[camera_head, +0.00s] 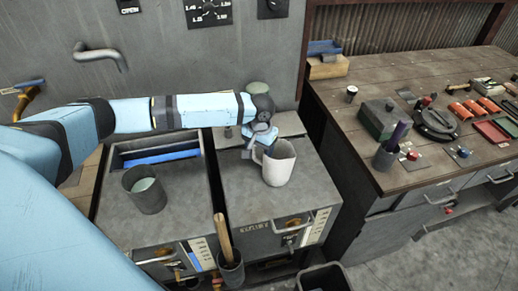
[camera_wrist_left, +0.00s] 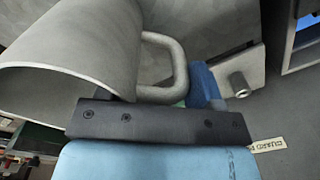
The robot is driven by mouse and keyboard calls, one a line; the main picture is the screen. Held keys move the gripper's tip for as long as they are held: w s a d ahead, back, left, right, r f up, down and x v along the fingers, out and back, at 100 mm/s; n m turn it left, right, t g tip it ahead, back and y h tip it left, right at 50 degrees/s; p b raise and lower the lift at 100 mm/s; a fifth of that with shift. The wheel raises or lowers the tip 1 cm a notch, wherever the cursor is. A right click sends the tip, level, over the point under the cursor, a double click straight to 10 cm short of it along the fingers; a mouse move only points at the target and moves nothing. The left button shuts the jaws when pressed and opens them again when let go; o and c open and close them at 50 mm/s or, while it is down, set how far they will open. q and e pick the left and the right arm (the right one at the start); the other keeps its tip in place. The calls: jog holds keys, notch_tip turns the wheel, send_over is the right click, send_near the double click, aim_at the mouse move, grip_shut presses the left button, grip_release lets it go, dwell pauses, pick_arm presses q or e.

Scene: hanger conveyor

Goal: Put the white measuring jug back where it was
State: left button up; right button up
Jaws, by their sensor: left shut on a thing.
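The white measuring jug (camera_head: 279,168) is upright at the right-hand grey cabinet top (camera_head: 250,198). I cannot tell whether its base touches the surface. My left gripper (camera_head: 262,146) is shut on the jug's handle, on the jug's far left side. In the left wrist view the jug (camera_wrist_left: 75,50) fills the upper left, its open mouth facing left, and its handle runs down behind the dark gripper plate (camera_wrist_left: 160,121). The fingertips are mostly hidden there. My right gripper is not in view.
A grey pot (camera_head: 146,192) with pale contents stands on the left cabinet. A wooden-handled tool (camera_head: 223,238) stands in a dark cup at the front. The wooden workbench (camera_head: 370,165) at right holds a green box (camera_head: 384,118) and several tools. The right cabinet's front top is clear.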

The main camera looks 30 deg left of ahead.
pick_arm(q)
jog(key=shift+f, duration=0.25)
jog(key=o, duration=1.3)
jog(key=shift+f, duration=0.1)
jog(key=shift+r, duration=0.5)
jog(key=r, duration=1.1)
jog(key=shift+d+r+b, duration=0.15)
jog(key=shift+d+b, duration=0.05)
jog(key=shift+b, duration=0.2)
